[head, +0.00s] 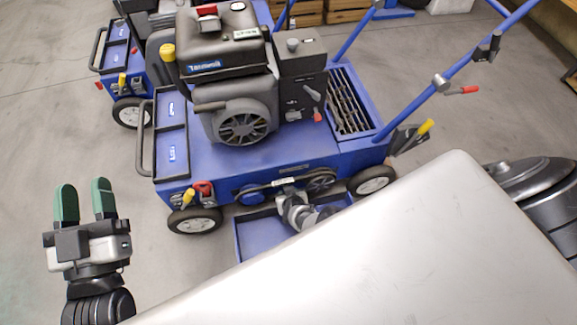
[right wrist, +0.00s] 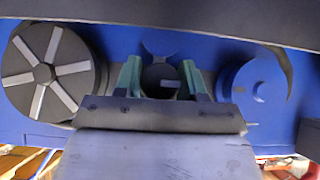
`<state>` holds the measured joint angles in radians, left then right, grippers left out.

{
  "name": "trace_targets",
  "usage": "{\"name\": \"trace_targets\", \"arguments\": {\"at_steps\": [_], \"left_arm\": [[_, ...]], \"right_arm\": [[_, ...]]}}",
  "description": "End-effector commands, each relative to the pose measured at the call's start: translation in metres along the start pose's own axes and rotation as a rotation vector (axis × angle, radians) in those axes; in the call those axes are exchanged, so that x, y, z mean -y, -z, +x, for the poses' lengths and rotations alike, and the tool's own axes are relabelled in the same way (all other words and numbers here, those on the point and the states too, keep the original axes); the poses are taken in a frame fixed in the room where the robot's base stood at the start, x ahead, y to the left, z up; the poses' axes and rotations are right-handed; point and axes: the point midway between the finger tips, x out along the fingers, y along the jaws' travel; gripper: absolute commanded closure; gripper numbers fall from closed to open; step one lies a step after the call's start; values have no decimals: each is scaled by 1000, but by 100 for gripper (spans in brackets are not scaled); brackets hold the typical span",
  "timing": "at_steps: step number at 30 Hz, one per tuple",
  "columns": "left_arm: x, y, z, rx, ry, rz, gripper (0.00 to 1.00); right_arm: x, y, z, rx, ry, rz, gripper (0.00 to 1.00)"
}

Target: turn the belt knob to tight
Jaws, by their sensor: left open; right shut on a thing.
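The blue aerator (head: 250,165) stands in the middle of the head view. On its low side, between two pulleys, is the dark round belt knob (right wrist: 158,78). My right gripper (head: 284,196) reaches up to this side. In the right wrist view its green fingers (right wrist: 160,76) are shut on the knob, one at each side. A pale mark on the knob points to the right. My left gripper (head: 84,200) is open and empty over the floor at the left. The knob itself is hidden in the head view.
A spoked pulley (right wrist: 52,72) is left of the knob and a blue pulley (right wrist: 258,90) right of it. A dark edge (right wrist: 180,35) runs above. A blue tray (head: 262,236) lies below. Another aerator (head: 115,60) stands behind at left. Floor around my left gripper is clear.

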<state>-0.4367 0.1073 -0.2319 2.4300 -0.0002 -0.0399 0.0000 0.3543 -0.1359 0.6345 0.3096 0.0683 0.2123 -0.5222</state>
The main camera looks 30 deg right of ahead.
Motion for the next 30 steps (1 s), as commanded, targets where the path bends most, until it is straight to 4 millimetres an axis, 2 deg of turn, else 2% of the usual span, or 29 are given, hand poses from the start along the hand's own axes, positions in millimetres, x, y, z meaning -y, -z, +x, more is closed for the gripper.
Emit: {"name": "trace_targets", "arguments": {"at_steps": [8, 9, 14, 23, 30], "left_arm": [[0, 0, 0, 1, 0, 0, 57], [0, 0, 0, 1, 0, 0, 57], [0, 0, 0, 0, 0, 0, 57], [0, 0, 0, 8, 0, 0, 57], [4, -18, -3, 174, 9, 6, 57]], "right_arm": [[1, 2, 0, -3, 2, -3, 84], [1, 2, 0, -3, 2, -3, 58], [1, 2, 0, -3, 1, -2, 36], [0, 1, 0, -2, 0, -1, 36], [0, 2, -9, -1, 0, -2, 36]]}}
